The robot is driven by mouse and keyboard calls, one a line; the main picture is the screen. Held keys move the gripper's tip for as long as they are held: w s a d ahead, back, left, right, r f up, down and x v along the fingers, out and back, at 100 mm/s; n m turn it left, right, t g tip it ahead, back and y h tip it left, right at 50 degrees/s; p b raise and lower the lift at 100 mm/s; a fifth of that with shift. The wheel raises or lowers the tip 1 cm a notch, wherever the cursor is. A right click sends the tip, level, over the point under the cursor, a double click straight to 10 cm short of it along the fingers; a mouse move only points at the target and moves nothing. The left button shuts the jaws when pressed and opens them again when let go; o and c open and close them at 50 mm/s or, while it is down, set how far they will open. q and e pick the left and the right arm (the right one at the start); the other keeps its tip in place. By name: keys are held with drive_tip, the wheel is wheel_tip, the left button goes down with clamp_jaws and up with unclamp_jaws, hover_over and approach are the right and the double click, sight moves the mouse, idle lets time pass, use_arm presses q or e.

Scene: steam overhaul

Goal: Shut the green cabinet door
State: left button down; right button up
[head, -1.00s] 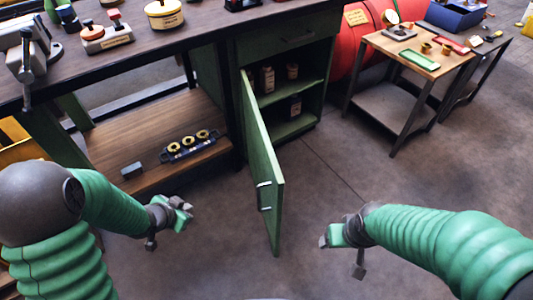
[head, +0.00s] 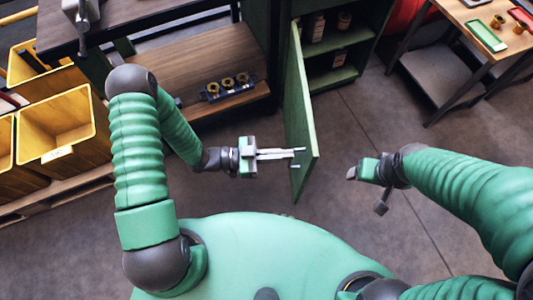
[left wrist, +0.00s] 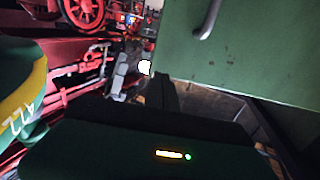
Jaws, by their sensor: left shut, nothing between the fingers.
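The green cabinet door (head: 298,100) stands wide open, swung out from the cabinet (head: 352,75), whose shelves show. My left gripper (head: 298,151) is shut and empty, pointing right, with its fingertips at the door's left face near its free edge. Whether they touch the door I cannot tell. In the left wrist view the door (left wrist: 240,55) fills the upper right, with its pale handle (left wrist: 208,20) at the top; the dark fingers (left wrist: 162,92) are below it. My right gripper (head: 353,173) is right of the door, apart from it; its jaws are unclear.
Bottles (head: 316,27) stand on the cabinet shelves. A wooden shelf (head: 190,75) with a tray of brass rings (head: 228,87) lies left of the door. Yellow bins (head: 62,130) are at the far left. A small table (head: 470,15) stands at the right. The floor around the door is clear.

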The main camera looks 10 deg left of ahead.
sight(311, 153)
use_arm(q)
drive_tip(key=x, duration=0.5)
drive_tip(key=shift+s+b, duration=0.1)
drive_tip(key=shift+b, duration=0.25)
